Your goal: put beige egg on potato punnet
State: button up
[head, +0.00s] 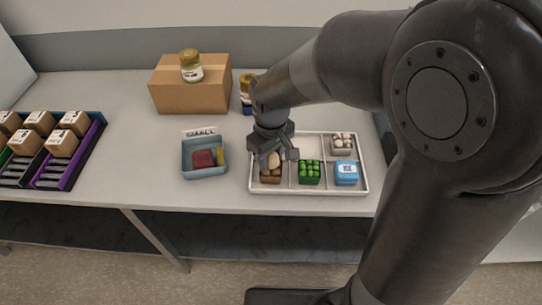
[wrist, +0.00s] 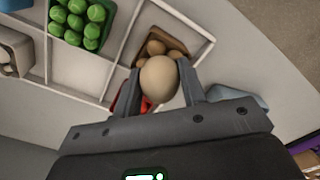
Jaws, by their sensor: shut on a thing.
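The beige egg (wrist: 158,79) is between the fingers of my gripper (wrist: 160,85), which is shut on it. In the head view the egg (head: 273,160) shows under my gripper (head: 274,156), over the front left of the white divided tray. The potato punnet (head: 271,174), a brown punnet with several potatoes, sits in the tray's front left compartment. In the wrist view the punnet (wrist: 176,46) lies just beyond the egg, partly hidden by it. I cannot tell whether the egg touches the potatoes.
The white tray (head: 330,193) also holds a green punnet (head: 309,173), a blue box (head: 346,173) and a punnet of whitish items (head: 342,143). A blue-grey bin (head: 204,172) stands left of it. A cardboard box (head: 190,91) with a jar (head: 191,66) on top stands behind.

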jog(key=shift+f, duration=0.1)
jog(key=o, duration=0.8)
jog(key=shift+c, duration=0.2)
notch_tip(320, 180, up, 12)
jog(key=shift+r, duration=0.15)
jog(key=s+d+r+m+t, duration=0.1)
jog(key=s+d+m+t, duration=0.1)
jog(key=s+d+m, duration=0.2)
jog(key=s+d+r+m+t, duration=0.2)
jog(key=s+d+m, duration=0.3)
jog(key=s+d, duration=0.3)
jog(key=shift+d+t, duration=0.8)
jog(key=shift+d, duration=1.45)
jog(key=shift+r, duration=0.1)
